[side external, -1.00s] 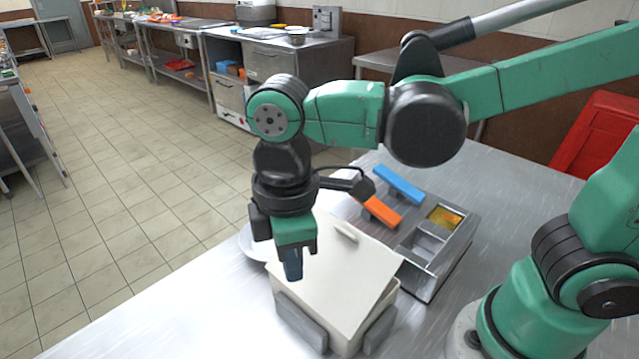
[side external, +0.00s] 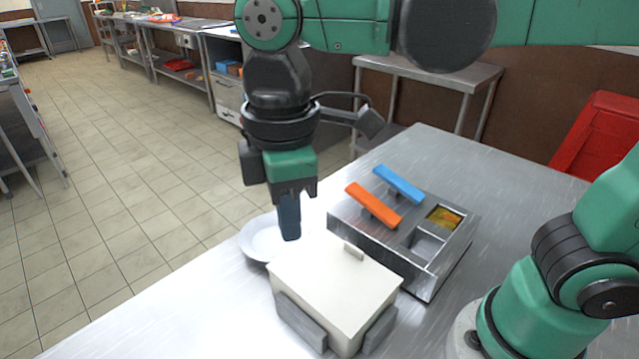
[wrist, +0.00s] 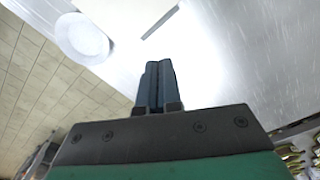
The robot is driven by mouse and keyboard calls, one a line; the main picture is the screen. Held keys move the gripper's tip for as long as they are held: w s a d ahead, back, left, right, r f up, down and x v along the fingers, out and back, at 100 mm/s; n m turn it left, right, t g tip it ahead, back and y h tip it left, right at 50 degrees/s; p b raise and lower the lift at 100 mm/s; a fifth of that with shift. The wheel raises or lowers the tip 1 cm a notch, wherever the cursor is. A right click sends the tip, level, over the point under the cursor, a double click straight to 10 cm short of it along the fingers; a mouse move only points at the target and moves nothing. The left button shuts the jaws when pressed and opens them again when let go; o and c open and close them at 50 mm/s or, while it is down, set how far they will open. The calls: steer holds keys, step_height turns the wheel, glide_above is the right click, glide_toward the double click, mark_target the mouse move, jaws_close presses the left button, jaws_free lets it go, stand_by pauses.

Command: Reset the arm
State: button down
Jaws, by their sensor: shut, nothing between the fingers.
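My gripper (side external: 289,236) points down above the table, over the back left of the white lidded box and near the white plate. Its dark fingers are together with nothing between them; they also show closed in the wrist view (wrist: 154,75). The white box (side external: 313,318) stands on the steel table with grey side handles. Its white lid (side external: 325,280) lies flat on top, with a small knob. My gripper looks clear of the lid.
A white plate (side external: 258,240) lies behind the box and also shows in the wrist view (wrist: 82,36). A steel multi-compartment container (side external: 405,268) has an orange handle (side external: 372,205), a blue handle (side external: 398,184) and yellow-orange food (side external: 444,217). The table's front left (side external: 190,320) is clear.

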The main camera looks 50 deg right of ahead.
steer(key=w+d+f+m+t, duration=0.1)
steer(key=d+f+m+t, duration=0.1)
steer(key=d+m, duration=0.4)
steer(key=w+d+f+m+t, duration=0.2)
steer(key=d+m+t, duration=0.3)
steer(key=d, duration=0.3)
steer(key=shift+d+f+m, duration=0.15)
steer(key=shift+f+m, duration=0.35)
steer(key=shift+f, duration=0.15)
steer(key=shift+w, duration=0.1)
